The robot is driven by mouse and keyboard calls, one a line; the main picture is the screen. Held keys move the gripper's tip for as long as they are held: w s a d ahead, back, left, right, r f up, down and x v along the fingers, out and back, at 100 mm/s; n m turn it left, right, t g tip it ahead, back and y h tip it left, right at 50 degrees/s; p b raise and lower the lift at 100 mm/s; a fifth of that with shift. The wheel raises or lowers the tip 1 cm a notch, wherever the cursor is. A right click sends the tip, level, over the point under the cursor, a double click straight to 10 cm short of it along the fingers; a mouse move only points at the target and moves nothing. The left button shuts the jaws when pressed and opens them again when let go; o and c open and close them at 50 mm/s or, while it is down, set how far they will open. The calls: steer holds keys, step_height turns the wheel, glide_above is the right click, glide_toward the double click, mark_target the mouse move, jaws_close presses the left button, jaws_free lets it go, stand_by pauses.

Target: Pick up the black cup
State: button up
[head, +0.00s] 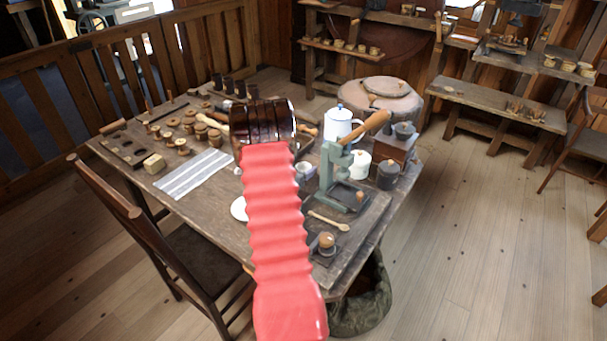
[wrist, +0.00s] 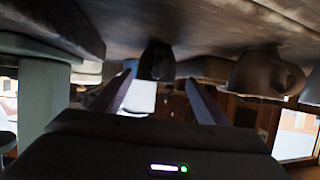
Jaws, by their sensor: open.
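In the wrist view the picture is upside down, with the tabletop along the top. The black cup (wrist: 157,61) shows there as a dark shape on the table, ahead of my gripper (wrist: 159,78). The two fingers are spread apart with nothing held between them. The cup appears between the fingertips, beyond them; whether they reach it is unclear. In the head view my red arm stretches over the table, and its dark end hides the area ahead. I cannot make out this cup for certain there.
A green press (head: 334,178) stands right of my arm, near a white coffee pot (head: 339,124) and a dark canister (head: 388,174). A greyish mug (wrist: 262,72) is at the right in the wrist view. A striped cloth (head: 195,173) and several wooden spools lie left.

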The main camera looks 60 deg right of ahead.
mark_target(307, 166)
steer(key=shift+d+f, duration=0.15)
steer(key=shift+d, duration=0.1)
steer(key=x, duration=0.3)
steer(key=shift+s+d+f, duration=0.2)
steer(key=shift+s+f, duration=0.15)
steer(key=shift+d+f, duration=0.25)
steer(key=shift+d, duration=0.4)
steer(key=shift+c, duration=0.2)
steer(key=c, duration=1.1)
steer(key=shift+r, duration=0.15)
steer(key=shift+c, duration=0.2)
step_height(307, 166, up, 10)
